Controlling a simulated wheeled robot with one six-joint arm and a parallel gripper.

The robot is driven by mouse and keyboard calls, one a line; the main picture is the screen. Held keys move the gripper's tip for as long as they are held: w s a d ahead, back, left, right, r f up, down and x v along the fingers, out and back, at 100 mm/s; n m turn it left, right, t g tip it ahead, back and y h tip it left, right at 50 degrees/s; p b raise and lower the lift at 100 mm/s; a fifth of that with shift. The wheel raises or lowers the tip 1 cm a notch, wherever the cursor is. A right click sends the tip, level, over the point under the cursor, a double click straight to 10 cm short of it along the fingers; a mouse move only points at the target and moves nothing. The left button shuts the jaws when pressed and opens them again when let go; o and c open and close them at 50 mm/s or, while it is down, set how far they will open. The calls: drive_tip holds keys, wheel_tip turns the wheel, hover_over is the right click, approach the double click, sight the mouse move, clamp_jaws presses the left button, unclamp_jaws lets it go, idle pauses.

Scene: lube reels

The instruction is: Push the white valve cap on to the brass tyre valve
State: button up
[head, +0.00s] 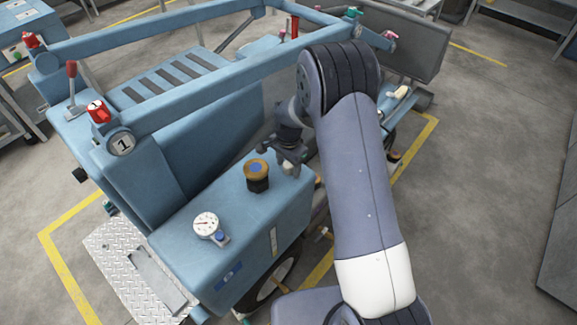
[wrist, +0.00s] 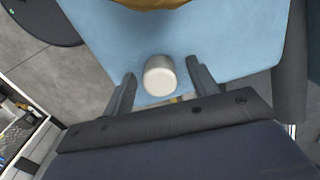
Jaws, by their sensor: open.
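The white valve cap (wrist: 160,76) is a short, pale cylinder in the wrist view, seen against the blue machine housing near its edge. My gripper (wrist: 158,84) has its two dark fingers spread, one on each side of the cap, with gaps showing between. I cannot make out the brass tyre valve in either view.
A black post with an amber top (head: 257,176) stands on the housing close to my gripper. A white dial gauge (head: 207,225) sits nearer. Blue rails (head: 200,105) run behind. A wheel (head: 277,283) is below, and open floor (head: 480,190) lies right.

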drive_tip(key=c, duration=1)
drive_tip(key=shift+c, duration=0.2)
